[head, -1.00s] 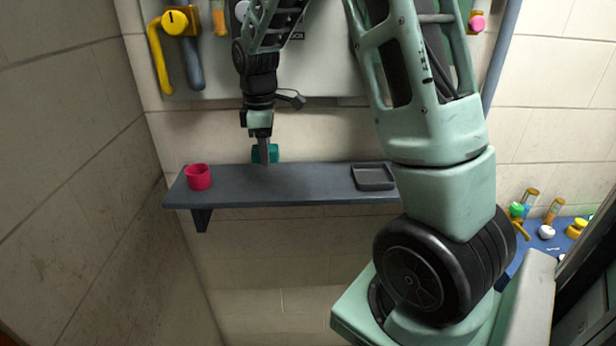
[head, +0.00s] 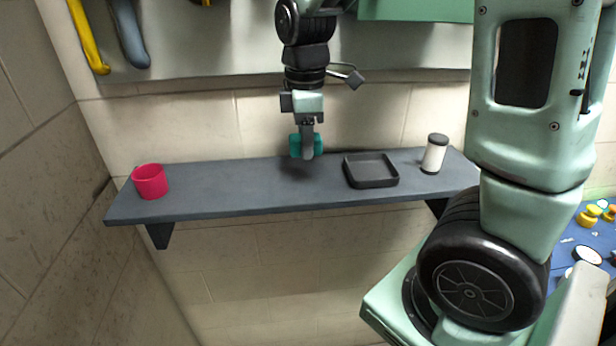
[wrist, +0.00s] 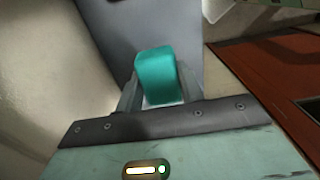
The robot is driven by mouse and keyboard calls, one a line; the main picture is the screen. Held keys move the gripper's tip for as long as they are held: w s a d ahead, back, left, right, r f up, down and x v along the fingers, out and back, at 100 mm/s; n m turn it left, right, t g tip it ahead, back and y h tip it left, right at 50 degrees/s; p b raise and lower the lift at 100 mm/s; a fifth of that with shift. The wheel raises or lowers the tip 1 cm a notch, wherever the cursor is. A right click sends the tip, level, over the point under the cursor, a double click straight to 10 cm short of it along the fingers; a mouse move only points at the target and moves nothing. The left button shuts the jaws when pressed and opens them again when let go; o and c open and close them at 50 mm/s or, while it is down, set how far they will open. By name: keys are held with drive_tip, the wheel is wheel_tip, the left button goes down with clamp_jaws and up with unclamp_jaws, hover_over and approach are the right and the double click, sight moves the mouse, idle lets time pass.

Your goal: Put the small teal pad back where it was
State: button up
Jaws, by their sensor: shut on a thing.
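The small teal pad (head: 295,146) is held between the fingers of my gripper (head: 307,152), a little above the grey shelf (head: 230,190). In the wrist view the pad (wrist: 155,75) shows as a teal block between the two fingers (wrist: 157,92). The fingers are shut on it. In the head view a finger covers the middle of the pad, so teal shows on both sides. A faint shadow lies on the shelf below the gripper.
A pink-red cup (head: 150,182) stands at the shelf's left end. A dark shallow tray (head: 371,181), seemingly empty, sits right of my gripper. A white cylinder with dark ends (head: 434,154) stands further right. The shelf between cup and gripper is clear.

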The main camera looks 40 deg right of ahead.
sight(306, 180)
wheel_tip(306, 180, down, 7)
drive_tip(key=b, duration=0.4)
drive_tip(key=shift+r, duration=0.25)
drive_tip(key=o, duration=0.9)
drive_tip(key=shift+o, duration=0.2)
